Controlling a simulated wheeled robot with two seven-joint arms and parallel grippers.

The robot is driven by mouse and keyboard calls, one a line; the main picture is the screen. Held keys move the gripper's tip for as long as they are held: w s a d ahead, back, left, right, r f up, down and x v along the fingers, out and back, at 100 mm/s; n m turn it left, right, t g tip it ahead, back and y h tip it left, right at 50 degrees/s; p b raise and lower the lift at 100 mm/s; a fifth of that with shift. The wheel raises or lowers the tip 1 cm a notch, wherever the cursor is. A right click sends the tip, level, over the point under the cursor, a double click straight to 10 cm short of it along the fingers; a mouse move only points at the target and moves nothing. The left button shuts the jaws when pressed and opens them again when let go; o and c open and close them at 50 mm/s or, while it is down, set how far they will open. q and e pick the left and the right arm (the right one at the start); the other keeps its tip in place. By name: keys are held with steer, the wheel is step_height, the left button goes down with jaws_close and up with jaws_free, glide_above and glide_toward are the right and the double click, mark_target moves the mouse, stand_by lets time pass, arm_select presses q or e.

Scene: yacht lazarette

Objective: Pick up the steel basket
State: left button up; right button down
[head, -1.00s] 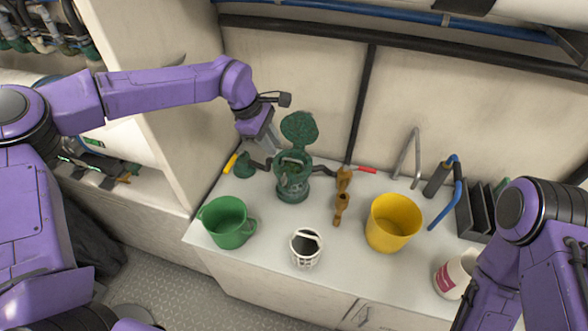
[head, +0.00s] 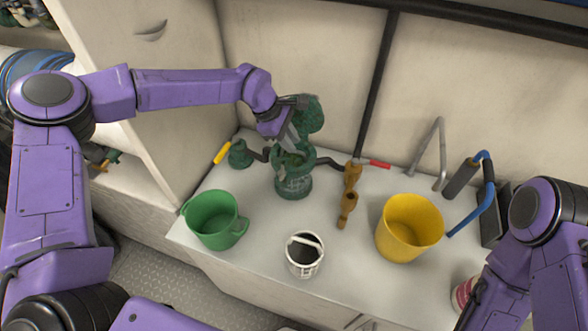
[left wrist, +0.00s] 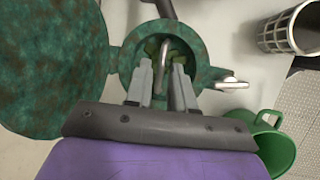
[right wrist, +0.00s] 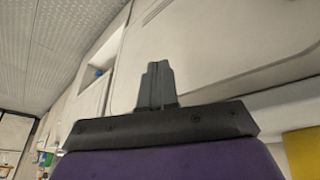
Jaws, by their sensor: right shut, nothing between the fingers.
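The green strainer housing (head: 293,184) stands on the counter with its round lid (head: 304,113) swung up. Inside its mouth a grey metal loop handle (left wrist: 165,52) shows; what it belongs to is mostly hidden. My left gripper (head: 290,148) points down into the mouth. In the left wrist view its fingers (left wrist: 161,72) are apart, one on each side of the loop. A slotted, steel-looking basket (head: 304,256) with a dark inside stands upright at the counter's front; it also shows in the left wrist view (left wrist: 290,28). My right gripper (right wrist: 158,84) is shut and empty, away from both.
A green mug (head: 214,222) stands front left and a yellow bucket (head: 408,230) right of the slotted basket. Brass fittings (head: 348,196) lie just right of the housing. A blue-handled tool (head: 478,200) and a bent metal tube (head: 430,150) are at the right.

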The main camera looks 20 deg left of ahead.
mark_target(293, 166)
arm_select(q)
steer(key=x, duration=0.1)
steer(key=p+x, duration=0.1)
steer(key=x, duration=0.3)
steer(key=shift+a+f, duration=0.1)
steer(key=shift+a, duration=0.2)
steer(key=shift+s, duration=0.1)
jaws_close()
